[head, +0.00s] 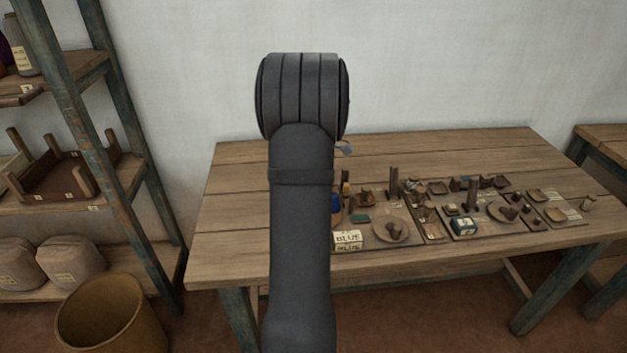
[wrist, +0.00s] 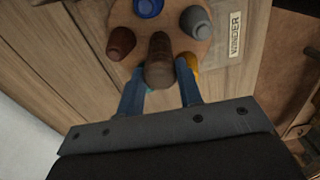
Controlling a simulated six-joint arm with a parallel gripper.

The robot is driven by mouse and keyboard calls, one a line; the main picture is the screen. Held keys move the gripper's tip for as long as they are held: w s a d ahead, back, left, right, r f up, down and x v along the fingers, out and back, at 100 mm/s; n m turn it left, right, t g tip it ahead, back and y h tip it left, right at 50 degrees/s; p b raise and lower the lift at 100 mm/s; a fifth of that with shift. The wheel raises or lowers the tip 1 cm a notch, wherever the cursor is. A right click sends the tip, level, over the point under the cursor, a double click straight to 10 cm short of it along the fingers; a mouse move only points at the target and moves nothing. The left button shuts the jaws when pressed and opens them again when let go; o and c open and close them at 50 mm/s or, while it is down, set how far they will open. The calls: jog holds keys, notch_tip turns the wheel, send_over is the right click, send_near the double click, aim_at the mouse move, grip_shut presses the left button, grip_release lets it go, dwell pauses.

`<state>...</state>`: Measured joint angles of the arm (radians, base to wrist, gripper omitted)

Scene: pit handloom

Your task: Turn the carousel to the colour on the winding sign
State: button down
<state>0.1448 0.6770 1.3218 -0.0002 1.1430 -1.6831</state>
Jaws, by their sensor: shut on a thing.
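The carousel (wrist: 147,25) is a round wooden disc in the wrist view. Around it stand a blue bobbin (wrist: 148,7), a grey one (wrist: 196,22), a dark red one (wrist: 121,42) and a partly hidden yellow one (wrist: 188,66). A brown post (wrist: 158,58) rises between the blue fingers of my gripper (wrist: 159,78), which is shut on it. A bit of teal shows behind the fingers. In the head view my arm hides most of the carousel; a blue bobbin (head: 336,203) shows beside it. The winding sign (head: 348,239) reads BLUE.
A label reading WINDER (wrist: 235,34) lies beside the carousel. A round wooden plate (head: 391,231) and several small wooden pieces crowd the table (head: 240,210) to the right. The table's left part is clear. A shelf (head: 60,205) and a basket (head: 112,318) stand at left.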

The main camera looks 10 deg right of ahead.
dwell(0.3)
jog(key=c, duration=1)
grip_release()
notch_tip(320, 180, up, 18)
jog(key=shift+f, duration=0.25)
jog(key=shift+f, duration=0.1)
notch_tip(320, 180, down, 17)
jog(key=shift+f, duration=0.15)
